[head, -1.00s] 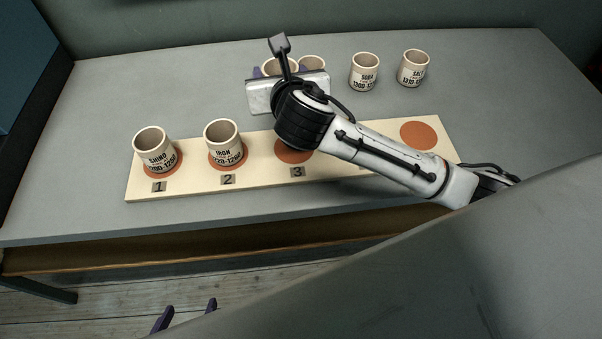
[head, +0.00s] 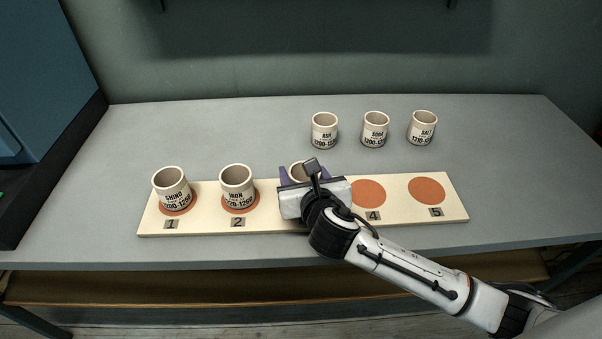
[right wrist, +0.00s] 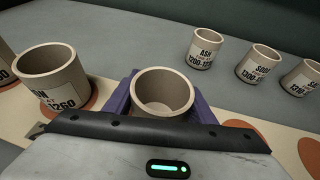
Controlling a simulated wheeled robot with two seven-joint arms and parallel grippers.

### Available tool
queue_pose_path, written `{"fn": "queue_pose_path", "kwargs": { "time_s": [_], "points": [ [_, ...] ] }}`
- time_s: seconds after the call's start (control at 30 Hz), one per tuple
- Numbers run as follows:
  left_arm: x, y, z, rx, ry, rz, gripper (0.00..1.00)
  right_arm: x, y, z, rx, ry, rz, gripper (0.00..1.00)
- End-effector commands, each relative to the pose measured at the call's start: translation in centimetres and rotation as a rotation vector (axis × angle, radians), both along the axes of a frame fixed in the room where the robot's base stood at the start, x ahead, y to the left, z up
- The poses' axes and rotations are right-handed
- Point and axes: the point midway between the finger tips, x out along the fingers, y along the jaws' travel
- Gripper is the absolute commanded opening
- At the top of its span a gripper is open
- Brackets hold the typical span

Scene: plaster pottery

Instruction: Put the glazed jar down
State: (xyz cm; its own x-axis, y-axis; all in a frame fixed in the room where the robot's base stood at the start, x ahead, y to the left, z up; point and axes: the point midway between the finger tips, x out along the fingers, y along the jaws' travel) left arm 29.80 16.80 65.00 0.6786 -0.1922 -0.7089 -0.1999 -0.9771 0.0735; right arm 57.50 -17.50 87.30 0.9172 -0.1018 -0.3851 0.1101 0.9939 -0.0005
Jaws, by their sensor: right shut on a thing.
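My right gripper (head: 297,177) is shut on a cream glazed jar (head: 299,171), with a purple finger on each side of it. The jar is upright at the middle of the numbered board (head: 455,205), between spots 2 and 4. My gripper's body hides the jar's lower part and the spot beneath, so I cannot tell whether it touches the board. In the right wrist view the held jar (right wrist: 163,92) is open-topped and looks empty. My left gripper is out of view.
The SHINO jar (head: 171,188) stands on spot 1 and the IRON jar (head: 237,186) on spot 2. Spots 4 (head: 369,193) and 5 (head: 427,190) are bare. The ASH (head: 324,130), SODA (head: 375,129) and SALT (head: 422,128) jars stand behind the board.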

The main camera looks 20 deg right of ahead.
Motion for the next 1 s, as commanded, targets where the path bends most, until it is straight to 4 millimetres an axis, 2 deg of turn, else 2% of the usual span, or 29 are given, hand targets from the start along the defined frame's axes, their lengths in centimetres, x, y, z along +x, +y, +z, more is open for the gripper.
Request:
{"fn": "queue_pose_path", "kwargs": {
  "time_s": [0.3,0.33,0.43,0.8,1.0],
  "points": [
    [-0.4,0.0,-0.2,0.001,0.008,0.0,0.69,0.1,0.0,-0.1,-0.002,-0.003,-0.001,0.24],
    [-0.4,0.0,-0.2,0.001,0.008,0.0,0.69,0.0,0.0,-0.2,-0.002,-0.002,-0.001,0.52],
    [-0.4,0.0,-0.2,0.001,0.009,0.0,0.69,0.0,0.0,-0.2,-0.001,-0.002,-0.001,0.69],
    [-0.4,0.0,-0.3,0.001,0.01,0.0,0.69,0.0,0.0,0.2,0.002,-0.002,0.0,0.69],
    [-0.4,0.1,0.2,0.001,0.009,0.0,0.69,-3.0,0.4,1.4,0.002,0.0,0.002,0.69]
  ]
}}
